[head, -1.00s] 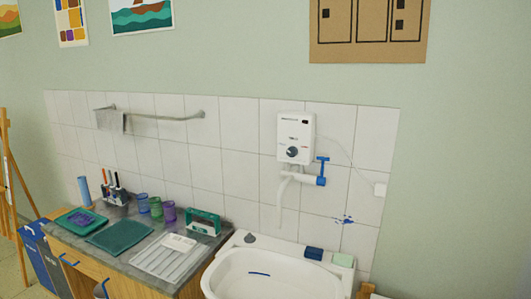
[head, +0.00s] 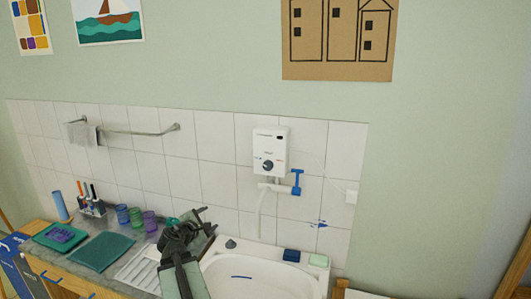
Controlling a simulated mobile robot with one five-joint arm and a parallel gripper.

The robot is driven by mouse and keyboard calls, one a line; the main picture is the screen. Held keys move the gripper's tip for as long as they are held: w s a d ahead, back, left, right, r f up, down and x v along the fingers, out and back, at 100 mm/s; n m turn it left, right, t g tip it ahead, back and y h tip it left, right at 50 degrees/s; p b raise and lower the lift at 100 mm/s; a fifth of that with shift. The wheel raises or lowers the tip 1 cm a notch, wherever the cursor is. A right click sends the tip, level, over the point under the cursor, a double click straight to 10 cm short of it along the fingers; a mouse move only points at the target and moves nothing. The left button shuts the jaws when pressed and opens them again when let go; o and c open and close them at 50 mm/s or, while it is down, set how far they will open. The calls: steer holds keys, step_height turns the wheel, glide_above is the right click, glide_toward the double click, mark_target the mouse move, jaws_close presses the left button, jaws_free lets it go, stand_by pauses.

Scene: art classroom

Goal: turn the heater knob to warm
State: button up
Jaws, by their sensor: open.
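The white water heater (head: 270,152) is fixed on the tiled wall above the sink, in the middle of the head view. Its dark round knob (head: 267,165) is on the lower front, with a small blue mark at its left and a red one at its right. The knob's exact pointer angle is too small to tell. My gripper (head: 200,215) is in the lower middle of the view, open and empty. It is in front of the counter and the sink's left edge, lower and to the left of the knob, apart from it.
A blue tap (head: 297,181) and a white spout hang below the heater. Cups (head: 136,217) and trays stand on the counter at left.

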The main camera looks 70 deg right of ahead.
mark_target(267, 167)
steer(key=s+d+r+n+h+p, duration=0.1)
steer(key=s+d+r+n, duration=0.2)
steer(key=s+d+r, duration=0.1)
steer(key=s+d+r+n+h+p, duration=0.1)
steer(key=s+d+r+n, duration=0.2)
steer(key=s+d+r, duration=0.1)
steer(key=s+d+r+n+h+p, duration=0.1)
steer(key=s+d+r+n+h, duration=0.1)
steer(key=s+d+r, duration=0.3)
steer(key=shift+s+r+n+p, duration=0.2)
steer(key=shift+s+r+n, duration=0.05)
steer(key=shift+s, duration=0.4)
steer(key=shift+s+r+n+p, duration=0.2)
steer(key=shift+s+r+n, duration=0.05)
steer(key=shift+s, duration=0.4)
steer(key=shift+s+d+r, duration=0.1)
steer(key=shift+s, duration=0.15)
steer(key=shift+w+d, duration=0.15)
steer(key=shift+d, duration=0.45)
steer(key=d, duration=0.6)
steer(key=shift+w+d, duration=0.2)
steer(key=shift+d, duration=0.15)
steer(key=shift+a, duration=0.1)
jaws_close()
